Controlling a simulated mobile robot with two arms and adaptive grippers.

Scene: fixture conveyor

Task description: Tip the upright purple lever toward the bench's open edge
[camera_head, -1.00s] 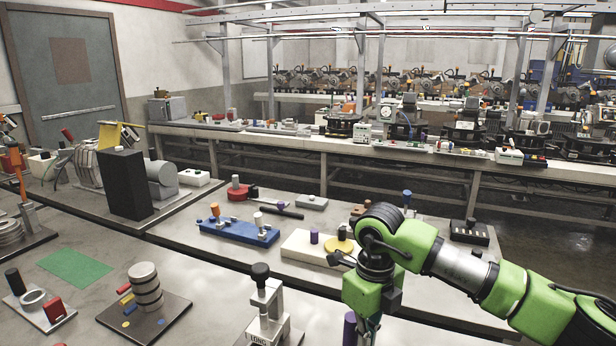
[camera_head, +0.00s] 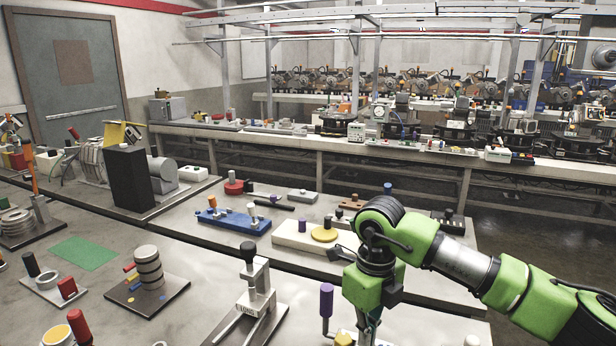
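An upright purple lever (camera_head: 326,299) stands on a thin dark stem near the bottom edge of the head view, just left of my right arm. Its base is mostly cut off or hidden. A smaller upright purple peg (camera_head: 302,225) stands on a white block farther back. My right gripper (camera_head: 366,336) points down just right of the tall purple lever. Its fingertips are hidden or below the frame, so I cannot tell whether it is open or touching anything. My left gripper is not in view.
A metal clamp fixture with a black knob (camera_head: 248,252) stands left of the purple lever. A yellow knob (camera_head: 343,339) is at the bottom edge. Behind are a white block with a yellow disc (camera_head: 323,235) and a blue fixture (camera_head: 232,222). A green mat (camera_head: 84,253) lies left.

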